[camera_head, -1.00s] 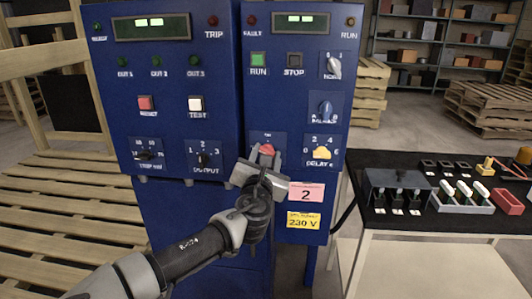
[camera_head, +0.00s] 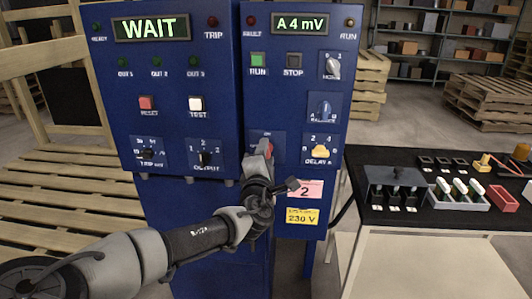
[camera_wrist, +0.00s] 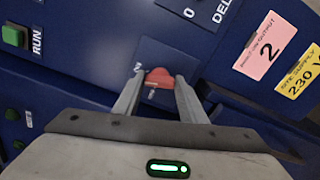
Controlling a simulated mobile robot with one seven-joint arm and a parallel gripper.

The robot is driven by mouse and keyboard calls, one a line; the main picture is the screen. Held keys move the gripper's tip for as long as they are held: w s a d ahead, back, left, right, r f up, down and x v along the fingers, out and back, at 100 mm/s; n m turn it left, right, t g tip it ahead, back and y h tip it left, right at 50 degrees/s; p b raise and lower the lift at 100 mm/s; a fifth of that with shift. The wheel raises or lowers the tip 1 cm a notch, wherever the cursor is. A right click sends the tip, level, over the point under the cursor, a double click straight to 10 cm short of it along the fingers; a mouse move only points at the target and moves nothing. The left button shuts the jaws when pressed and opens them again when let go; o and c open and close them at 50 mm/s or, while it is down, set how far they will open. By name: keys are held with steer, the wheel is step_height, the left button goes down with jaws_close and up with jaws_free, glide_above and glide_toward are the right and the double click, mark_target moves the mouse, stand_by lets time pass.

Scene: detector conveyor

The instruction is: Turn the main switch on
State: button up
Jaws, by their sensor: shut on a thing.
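The main switch is a red knob (camera_head: 265,147) low on the right blue cabinet, and my gripper (camera_head: 262,158) partly hides it in the head view. In the wrist view the red knob (camera_wrist: 158,78) sits between the two finger ends of my gripper (camera_wrist: 160,92), which is shut on it. The label beside the knob is mostly covered. The left display (camera_head: 151,27) reads WAIT and the right display (camera_head: 301,23) reads "A 4 mV"; both are lit.
Right of the knob are a yellow DELAY knob (camera_head: 320,153), a pink label (camera_head: 305,189) and a yellow 230 V label (camera_head: 303,217). A table (camera_head: 440,219) with small parts stands at the right. Wooden pallets (camera_head: 60,215) lie at the left.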

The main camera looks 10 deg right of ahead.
steer(key=shift+r+m, duration=0.15)
steer(key=shift+m, duration=1.15)
steer(key=shift+w+m, duration=0.1)
steer(key=shift+m, duration=0.2)
steer(key=o, duration=1.1)
steer(key=shift+c, duration=0.2)
